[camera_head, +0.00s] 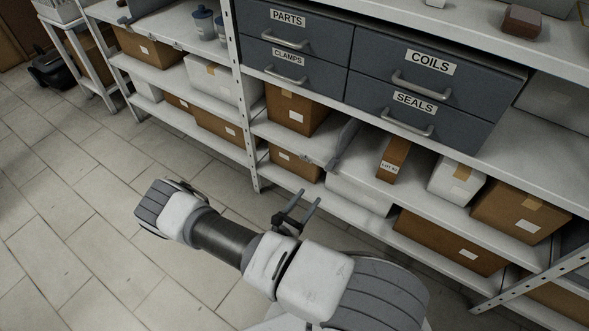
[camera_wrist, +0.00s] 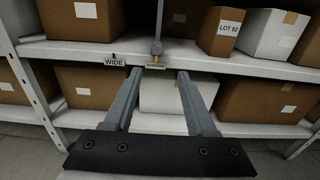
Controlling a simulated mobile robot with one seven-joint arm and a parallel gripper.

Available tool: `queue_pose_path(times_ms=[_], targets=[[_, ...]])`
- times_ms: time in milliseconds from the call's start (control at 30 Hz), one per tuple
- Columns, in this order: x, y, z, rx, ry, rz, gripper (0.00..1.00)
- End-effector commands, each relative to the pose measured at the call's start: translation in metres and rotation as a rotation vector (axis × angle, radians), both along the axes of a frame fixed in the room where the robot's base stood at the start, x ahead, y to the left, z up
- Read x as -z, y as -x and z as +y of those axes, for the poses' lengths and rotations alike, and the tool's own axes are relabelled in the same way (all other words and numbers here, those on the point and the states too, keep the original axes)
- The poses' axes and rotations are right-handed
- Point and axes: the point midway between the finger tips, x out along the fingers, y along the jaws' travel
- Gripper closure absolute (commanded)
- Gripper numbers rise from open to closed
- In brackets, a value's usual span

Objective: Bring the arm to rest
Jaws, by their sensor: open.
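My gripper (camera_head: 300,205) is open and empty in front of the lower shelves in the head view. In the wrist view its two grey fingers (camera_wrist: 158,100) stand apart with nothing between them. They point toward a white box (camera_wrist: 178,93) on the low shelf behind. My arm is bent over the tiled floor, with its elbow out to the left. No contact between the fingers and the shelving shows.
A metal shelf rack (camera_head: 243,110) fills the back. It holds grey drawers marked PARTS (camera_head: 288,18), CLAMPS (camera_head: 288,57), COILS (camera_head: 429,62) and SEALS (camera_head: 414,102), with brown and white boxes below. A LOT 92 box (camera_wrist: 221,32) stands on a shelf. Tiled floor (camera_head: 60,220) is clear at left.

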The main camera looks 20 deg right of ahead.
Motion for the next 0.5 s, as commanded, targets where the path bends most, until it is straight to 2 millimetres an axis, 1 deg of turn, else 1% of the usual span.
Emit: queue_pose_path(times_ms=[167,267,367,467,500], targets=[[0.0,0.0,0.0,0.0,0.0,0.0,0.43],[-0.005,-0.001,0.0,0.017,-0.009,-0.012,0.43],[-0.019,-0.004,0.002,0.069,-0.039,-0.043,0.43],[-0.043,-0.007,0.003,0.158,-0.088,-0.095,0.43],[-0.053,-0.007,0.004,0.199,-0.113,-0.119,0.43]])
